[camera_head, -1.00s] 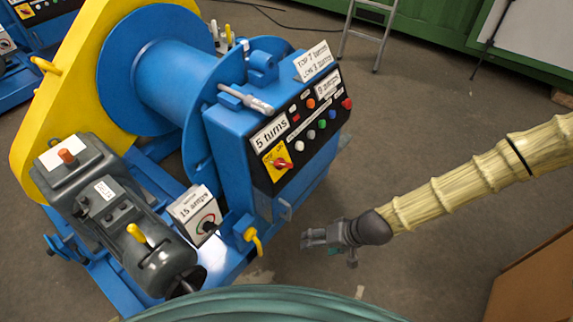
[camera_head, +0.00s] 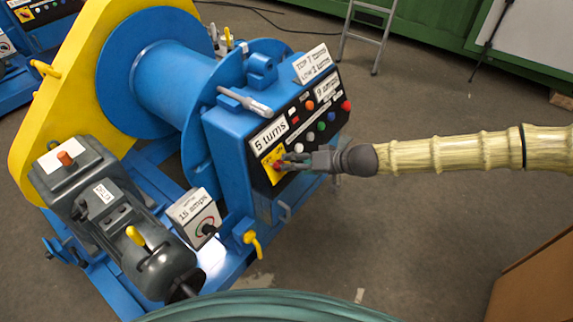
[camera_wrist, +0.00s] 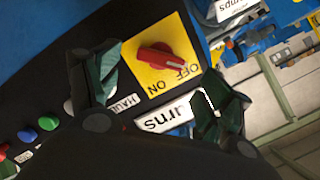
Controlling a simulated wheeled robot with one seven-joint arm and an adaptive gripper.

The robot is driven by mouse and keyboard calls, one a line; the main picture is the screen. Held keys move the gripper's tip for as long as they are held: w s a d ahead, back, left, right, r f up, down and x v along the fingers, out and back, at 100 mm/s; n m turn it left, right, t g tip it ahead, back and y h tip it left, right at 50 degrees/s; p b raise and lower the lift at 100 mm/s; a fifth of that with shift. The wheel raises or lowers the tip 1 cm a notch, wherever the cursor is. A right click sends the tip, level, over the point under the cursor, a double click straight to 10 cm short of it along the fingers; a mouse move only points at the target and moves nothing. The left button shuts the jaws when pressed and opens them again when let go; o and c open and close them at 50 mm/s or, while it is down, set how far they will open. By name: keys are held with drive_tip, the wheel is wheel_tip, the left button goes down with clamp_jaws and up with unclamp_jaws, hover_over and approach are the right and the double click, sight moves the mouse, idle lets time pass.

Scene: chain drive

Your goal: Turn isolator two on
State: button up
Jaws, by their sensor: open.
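The isolator is a red rotary knob (camera_wrist: 155,57) on a yellow plate (camera_wrist: 147,77) marked OFF and ON, which read upside down in the wrist view. The knob's grip lies roughly crosswise there, with its right end near the OFF label. In the head view the yellow plate (camera_head: 268,172) is on the blue machine's black control panel, and my gripper (camera_head: 283,162) is in front of it, partly hiding the knob. My gripper (camera_wrist: 157,65) is open, one dark finger on each side of the knob. Contact cannot be told. No number two shows on the plate.
A "15 amps" sign (camera_head: 195,207) with a dial and a yellow handle (camera_head: 253,243) stand lower left. Open floor (camera_head: 400,230) lies to the right.

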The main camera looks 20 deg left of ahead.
drive_tip(key=shift+x, duration=2.55)
drive_tip(key=c, duration=1)
